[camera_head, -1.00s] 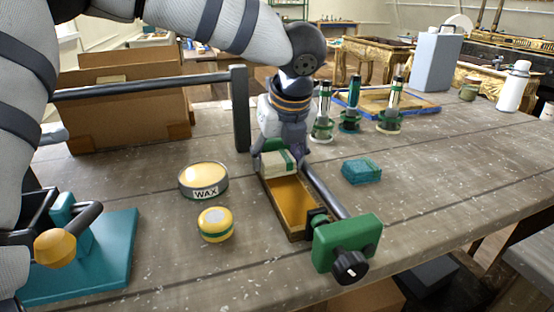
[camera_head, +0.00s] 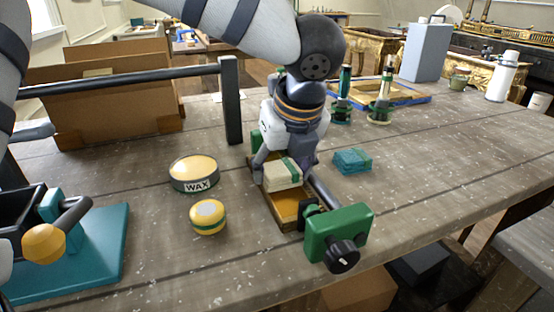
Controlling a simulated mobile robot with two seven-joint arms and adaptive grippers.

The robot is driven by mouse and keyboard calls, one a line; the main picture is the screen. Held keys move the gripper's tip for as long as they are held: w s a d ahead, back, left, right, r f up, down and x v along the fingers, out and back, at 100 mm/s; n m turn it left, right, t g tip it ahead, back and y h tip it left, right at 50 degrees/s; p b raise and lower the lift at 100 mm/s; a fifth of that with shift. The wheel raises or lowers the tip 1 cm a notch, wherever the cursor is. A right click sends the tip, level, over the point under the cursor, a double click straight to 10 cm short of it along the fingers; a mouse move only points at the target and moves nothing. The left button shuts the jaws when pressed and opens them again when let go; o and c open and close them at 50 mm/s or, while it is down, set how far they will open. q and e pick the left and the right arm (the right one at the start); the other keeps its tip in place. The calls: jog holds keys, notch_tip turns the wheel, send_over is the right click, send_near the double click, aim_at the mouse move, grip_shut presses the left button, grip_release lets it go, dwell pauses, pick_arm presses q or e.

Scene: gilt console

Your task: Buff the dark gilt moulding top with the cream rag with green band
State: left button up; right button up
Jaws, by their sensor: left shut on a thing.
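The cream rag with green band (camera_head: 282,174) is a folded pad lying on the dark gilt moulding top. My left gripper (camera_head: 283,167) comes down from above and is shut on the rag, over the middle to far part of the moulding. The moulding (camera_head: 288,211) is a narrow golden strip with dark edges; its near part shows bare, and its far part is hidden by the gripper and rag. It lies in a green clamp (camera_head: 338,228) with a dark bar and black knob. My right gripper is not in view.
A tin marked WAX (camera_head: 194,173) and a smaller yellow tin (camera_head: 208,217) stand left of the moulding. A folded teal cloth (camera_head: 352,161) lies to the right. Tools with green bases (camera_head: 380,108) stand behind. A dark rail post (camera_head: 231,100) rises at the back left.

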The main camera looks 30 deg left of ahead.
aim_at(290, 201)
pick_arm(q)
jog(key=shift+s+d+f, duration=0.1)
jog(key=shift+s+d, duration=1.3)
jog(key=shift+d, duration=0.05)
jog(key=shift+s+d, duration=0.8)
jog(key=shift+s, duration=0.05)
jog(key=shift+a+r, duration=0.1)
jog(key=shift+r, duration=3.05)
jog(key=shift+w+r, duration=0.1)
notch_tip(290, 201, up, 3)
jog(key=shift+f, duration=0.1)
